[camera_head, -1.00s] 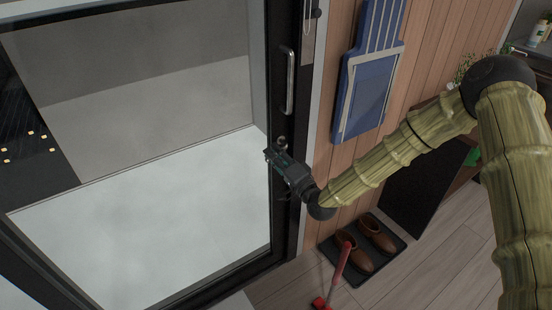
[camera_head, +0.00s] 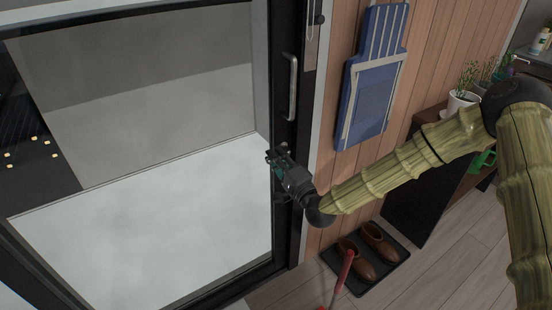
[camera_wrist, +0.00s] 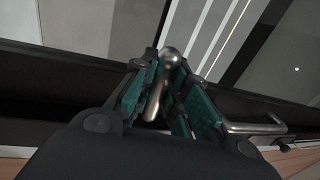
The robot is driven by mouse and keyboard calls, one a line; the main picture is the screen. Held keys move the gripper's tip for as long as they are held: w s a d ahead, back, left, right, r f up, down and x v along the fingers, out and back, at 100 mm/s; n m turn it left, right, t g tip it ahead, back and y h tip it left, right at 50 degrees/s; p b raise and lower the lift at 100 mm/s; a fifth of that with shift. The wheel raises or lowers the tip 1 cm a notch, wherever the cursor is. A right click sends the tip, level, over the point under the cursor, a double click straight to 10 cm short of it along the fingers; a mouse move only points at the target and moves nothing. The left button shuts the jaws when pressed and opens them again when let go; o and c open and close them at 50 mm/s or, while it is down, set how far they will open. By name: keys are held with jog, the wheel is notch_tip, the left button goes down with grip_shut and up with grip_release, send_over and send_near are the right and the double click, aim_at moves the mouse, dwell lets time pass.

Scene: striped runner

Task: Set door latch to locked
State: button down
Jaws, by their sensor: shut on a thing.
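The door latch (camera_wrist: 170,58) is a metal lever with a rounded end. In the wrist view it stands between the teal finger pads of my gripper (camera_wrist: 166,90), which is shut on it. In the head view my gripper (camera_head: 277,158) is at the black door frame (camera_head: 287,120), below the silver door handle (camera_head: 291,84), and covers the latch there. The glass door (camera_head: 170,130) lies to the left. The handle also shows in the wrist view (camera_wrist: 256,128), to the right of the fingers and apart from them.
A blue folded board (camera_head: 368,100) hangs on the wooden wall right of the door. Brown shoes (camera_head: 358,262) sit on a dark tray (camera_head: 395,275) on the floor, with a red-handled object (camera_head: 342,278) beside them. A potted plant (camera_head: 460,100) stands at the right.

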jog(key=c, duration=1.7)
grip_release()
jog(key=shift+d, duration=0.1)
jog(key=shift+s, duration=0.1)
jog(key=v, duration=1.2)
jog(key=s+d+f+n+g+h+p, duration=0.3)
jog(key=s+f+n+g+h+p, duration=0.45)
jog(key=s+f, duration=1)
jog(key=s+d+f+g+h+p, duration=0.1)
jog(key=s+d+g, duration=0.2)
jog(key=s+d, duration=0.2)
jog(key=s+d+f+n+g+h+p, duration=0.1)
jog(key=s+d+g+h, duration=0.1)
jog(key=s+d, duration=0.4)
jog(key=s+d+f+n+g+h+p, duration=0.1)
jog(key=s+d+g, duration=0.3)
jog(key=s, duration=0.6)
jog(key=shift+s+d+f+n+p, duration=0.15)
jog(key=shift+s+d+p, duration=0.05)
jog(key=shift+d, duration=0.25)
jog(key=shift+s+d+f+n+p, duration=0.1)
jog(key=shift+s+d+p, duration=0.1)
jog(key=shift+d, duration=0.2)
